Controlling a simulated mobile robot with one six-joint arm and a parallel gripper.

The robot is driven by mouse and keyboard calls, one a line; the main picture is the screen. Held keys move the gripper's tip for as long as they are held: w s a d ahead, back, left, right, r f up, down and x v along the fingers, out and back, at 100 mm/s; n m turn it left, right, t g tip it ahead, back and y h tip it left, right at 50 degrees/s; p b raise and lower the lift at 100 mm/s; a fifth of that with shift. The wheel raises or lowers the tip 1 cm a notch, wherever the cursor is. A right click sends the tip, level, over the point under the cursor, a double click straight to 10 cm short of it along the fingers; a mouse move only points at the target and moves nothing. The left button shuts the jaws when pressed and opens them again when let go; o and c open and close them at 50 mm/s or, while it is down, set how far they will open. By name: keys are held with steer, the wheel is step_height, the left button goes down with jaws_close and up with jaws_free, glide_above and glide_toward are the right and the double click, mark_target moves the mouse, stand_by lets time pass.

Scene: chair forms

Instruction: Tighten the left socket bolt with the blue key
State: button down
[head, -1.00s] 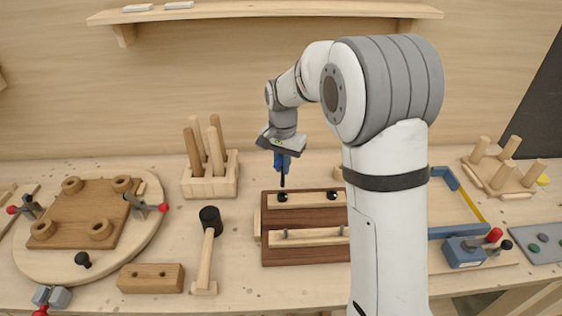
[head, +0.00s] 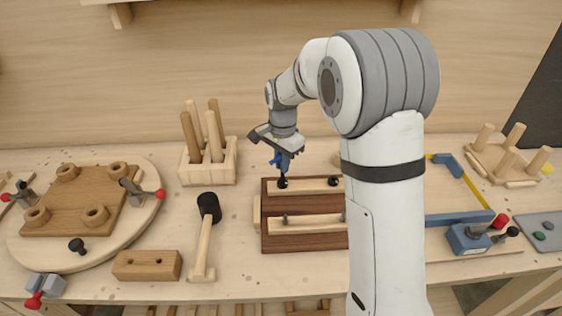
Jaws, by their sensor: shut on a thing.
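My gripper (head: 281,155) is shut on the blue key (head: 283,163), which points down. The key's lower end is at the black left socket bolt (head: 282,183) on the rear pale strip of the dark brown fixture (head: 272,245); I cannot tell whether it is seated in the socket. A second black bolt (head: 333,181) stands on the same strip to the right, close to my arm. The front pale strip (head: 305,223) carries grey pins. My arm hides the fixture's right end.
A peg holder (head: 208,172) stands behind. A round board (head: 150,205) with clamps is at far left, a blue clamp (head: 468,238) at right.

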steer(key=m, duration=0.6)
steer(key=shift+m, duration=0.3)
steer(key=m, duration=0.5)
steer(key=shift+w+m, duration=0.1)
steer(key=shift+m, duration=0.3)
steer(key=shift+r+n, duration=0.1)
steer(key=shift+n, duration=1.1)
steer(key=shift+r+p, duration=1.95)
steer(key=shift+r, duration=0.55)
steer(key=shift+f, duration=0.15)
